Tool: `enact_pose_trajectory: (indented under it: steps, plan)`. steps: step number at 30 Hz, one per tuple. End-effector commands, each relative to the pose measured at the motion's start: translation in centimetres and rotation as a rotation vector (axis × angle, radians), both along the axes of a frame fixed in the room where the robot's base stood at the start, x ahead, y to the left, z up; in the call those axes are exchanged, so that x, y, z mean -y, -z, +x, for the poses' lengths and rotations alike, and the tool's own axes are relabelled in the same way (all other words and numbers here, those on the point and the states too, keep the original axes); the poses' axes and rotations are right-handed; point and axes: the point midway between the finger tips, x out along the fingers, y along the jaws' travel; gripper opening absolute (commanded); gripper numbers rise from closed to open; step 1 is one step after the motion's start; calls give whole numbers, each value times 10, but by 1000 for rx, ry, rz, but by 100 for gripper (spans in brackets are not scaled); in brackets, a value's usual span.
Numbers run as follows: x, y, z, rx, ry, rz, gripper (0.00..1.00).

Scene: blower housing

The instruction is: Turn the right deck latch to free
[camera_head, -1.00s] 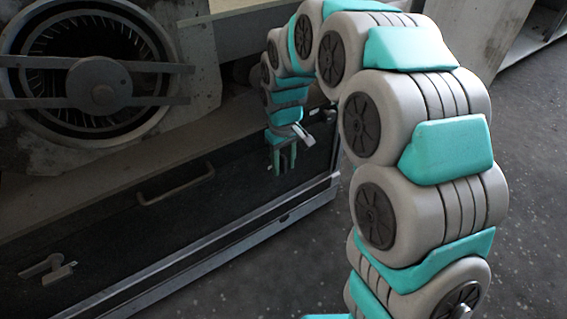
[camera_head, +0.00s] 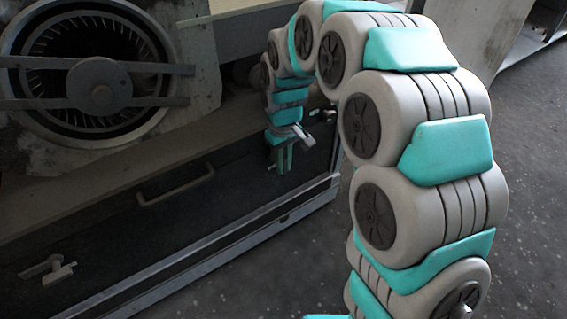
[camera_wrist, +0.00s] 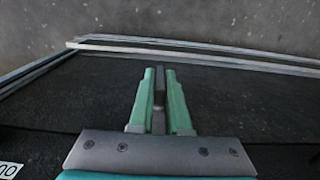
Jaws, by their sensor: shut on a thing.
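My gripper (camera_head: 282,170) is at the right part of the dark front panel (camera_head: 235,185), below the wooden ledge. In the wrist view its two green fingers (camera_wrist: 160,80) are close together, with a narrow dark piece (camera_wrist: 159,98) held between them. I take this piece to be the handle of the right deck latch. The fingers hide most of the latch in the head view, so its exact angle cannot be told. The left latch (camera_head: 50,270), a small grey handle on a plate, sits on the panel at the lower left, apart from my gripper.
A curved bar handle (camera_head: 176,186) sits mid-panel. The round blower housing (camera_head: 95,85) with a crossbar stands above the ledge (camera_head: 120,170). A metal rail (camera_head: 210,252) runs along the panel's lower edge. Open speckled floor (camera_head: 290,270) lies in front.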

Motion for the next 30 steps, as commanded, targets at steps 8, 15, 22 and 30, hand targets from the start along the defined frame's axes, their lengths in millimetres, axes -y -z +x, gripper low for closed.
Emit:
enact_pose_trajectory:
  steps: [8,15,22,30]
  plan:
    - [0,0,0,0,0,0,0]
    - [0,0,0,0,0,0,0]
    - [0,0,0,0,0,0,0]
    - [0,-1,0,-17,2,26,0]
